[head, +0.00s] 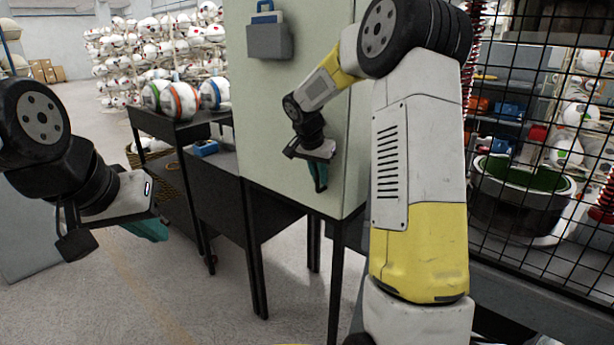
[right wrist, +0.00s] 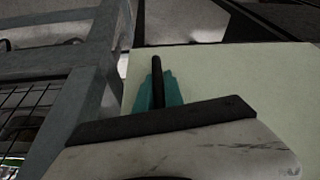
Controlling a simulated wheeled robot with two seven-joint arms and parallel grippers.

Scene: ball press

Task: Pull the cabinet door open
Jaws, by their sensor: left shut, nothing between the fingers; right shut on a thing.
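The pale green cabinet (head: 262,120) stands on a dark stand in the middle of the head view. Its door surface also fills much of the right wrist view (right wrist: 240,85). My right gripper (head: 320,180) is in front of the cabinet's lower right part. In the right wrist view its teal fingers (right wrist: 158,92) are shut on a dark bar-like handle (right wrist: 157,70) by the door. The cabinet's right side is partly hidden by my right arm. My left gripper (head: 152,230) is at the left, with teal fingers shut and empty, apart from the cabinet.
A dark cart (head: 172,128) with several balls stands left of the cabinet. A blue and grey holder (head: 268,38) hangs on the cabinet front. A black wire mesh (head: 530,200) stands at the right. The floor at lower left is clear.

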